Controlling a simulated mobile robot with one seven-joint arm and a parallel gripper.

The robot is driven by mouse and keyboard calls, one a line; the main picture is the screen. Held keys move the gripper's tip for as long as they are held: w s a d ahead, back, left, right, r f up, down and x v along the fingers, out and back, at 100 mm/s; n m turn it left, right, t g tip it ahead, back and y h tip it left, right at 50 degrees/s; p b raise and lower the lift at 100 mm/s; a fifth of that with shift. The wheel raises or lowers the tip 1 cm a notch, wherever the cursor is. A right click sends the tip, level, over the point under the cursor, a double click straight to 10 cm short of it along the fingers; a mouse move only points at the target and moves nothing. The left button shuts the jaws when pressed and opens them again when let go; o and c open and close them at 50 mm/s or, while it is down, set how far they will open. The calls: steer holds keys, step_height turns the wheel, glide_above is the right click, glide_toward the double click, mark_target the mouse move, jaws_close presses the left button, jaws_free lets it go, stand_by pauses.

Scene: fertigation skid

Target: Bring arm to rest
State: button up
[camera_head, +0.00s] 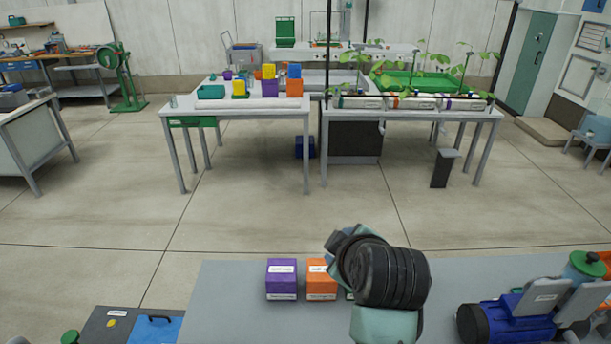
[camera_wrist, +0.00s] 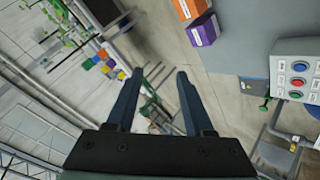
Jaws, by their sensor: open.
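My arm (camera_head: 385,275) rises at the lower middle of the head view, bent over the grey bench. Its dark wrist part hides some of the bench behind it. My gripper (camera_wrist: 158,75) shows in the wrist view with its two dark fingers apart and nothing between them. The fingers point out over the floor, and the wrist picture is strongly tilted. The fingers touch nothing that I can see.
A purple box (camera_head: 281,279) and an orange box (camera_head: 320,280) stand on the grey bench (camera_head: 228,300) beside my arm. A blue pump-like unit (camera_head: 512,316) sits to the right. A button panel (camera_wrist: 297,80) shows in the wrist view. Open floor lies beyond the bench.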

steer(key=s+a+r+m+t, duration=0.1)
steer(key=r+m+t, duration=0.15)
steer(key=r, duration=0.65)
steer(key=s+a+r+m+t+h, duration=0.15)
steer(key=r+t, duration=0.25)
steer(key=r, duration=0.5)
steer(key=a+r+m+t+y, duration=0.1)
steer(key=r+m+t, duration=0.15)
steer(key=r, duration=0.55)
steer(key=s+a+r+m+t, duration=0.2)
steer(key=s+r+m+t, duration=0.3)
steer(key=s+r, duration=0.9)
step_height(320, 180, up, 2)
steer(key=t, duration=0.3)
steer(key=shift+s+a+r, duration=0.2)
steer(key=shift+s+a, duration=0.05)
steer(key=shift+s, duration=0.1)
steer(key=shift+h, duration=0.25)
